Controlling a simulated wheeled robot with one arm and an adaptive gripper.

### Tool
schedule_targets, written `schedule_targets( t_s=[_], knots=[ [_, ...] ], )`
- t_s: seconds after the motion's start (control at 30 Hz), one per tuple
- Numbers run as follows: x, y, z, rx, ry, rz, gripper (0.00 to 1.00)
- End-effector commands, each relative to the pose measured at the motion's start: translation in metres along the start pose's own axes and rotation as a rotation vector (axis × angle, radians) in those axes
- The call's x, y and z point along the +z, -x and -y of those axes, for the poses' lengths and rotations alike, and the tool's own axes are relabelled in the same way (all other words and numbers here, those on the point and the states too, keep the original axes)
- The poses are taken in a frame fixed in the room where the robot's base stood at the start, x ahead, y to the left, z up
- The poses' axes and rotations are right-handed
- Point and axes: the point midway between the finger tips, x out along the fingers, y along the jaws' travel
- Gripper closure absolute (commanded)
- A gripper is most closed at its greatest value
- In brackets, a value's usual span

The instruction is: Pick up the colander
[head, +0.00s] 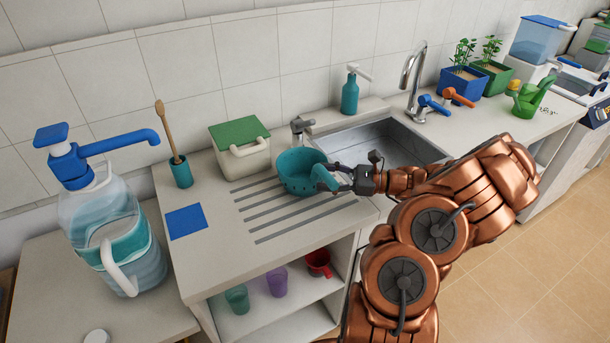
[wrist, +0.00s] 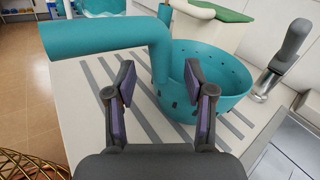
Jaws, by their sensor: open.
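The colander (head: 298,170) is a teal bowl with small holes and a thick handle, standing on the grooved drainboard left of the sink. In the wrist view its bowl (wrist: 222,82) is at upper right, and its handle (wrist: 95,40) bends toward the upper left. My gripper (head: 343,174) is beside the colander's handle side in the head view. In the wrist view my gripper (wrist: 160,78) is open with purple pads apart, and the handle's bent part shows between and beyond the fingertips. Whether the pads touch it I cannot tell.
The sink (head: 375,145) with its faucet (head: 413,80) is right of the colander. A white box with a green lid (head: 240,145) and a small tap (head: 300,128) stand behind it. Cups sit on the shelf below. A blue mat (head: 186,221) lies at left.

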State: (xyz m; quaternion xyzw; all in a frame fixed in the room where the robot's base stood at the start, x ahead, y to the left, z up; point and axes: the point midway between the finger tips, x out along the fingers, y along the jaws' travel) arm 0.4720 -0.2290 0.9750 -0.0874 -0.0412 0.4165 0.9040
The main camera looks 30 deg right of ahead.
Motion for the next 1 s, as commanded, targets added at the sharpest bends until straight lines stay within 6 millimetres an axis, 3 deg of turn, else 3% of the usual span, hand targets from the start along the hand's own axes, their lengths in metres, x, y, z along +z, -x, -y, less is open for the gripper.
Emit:
schedule_targets(
  t_s=[0.2, 0.43, 0.9, 1.0],
  knots=[
    [0.001, -0.028, 0.000, 0.002, -0.001, 0.000, 0.46],
    [0.000, -0.031, 0.000, 0.003, 0.000, -0.001, 0.46],
    [0.000, -0.031, -0.001, 0.003, 0.000, -0.001, 0.94],
    [0.000, -0.031, -0.001, 0.003, 0.000, -0.001, 1.00]
  ],
)
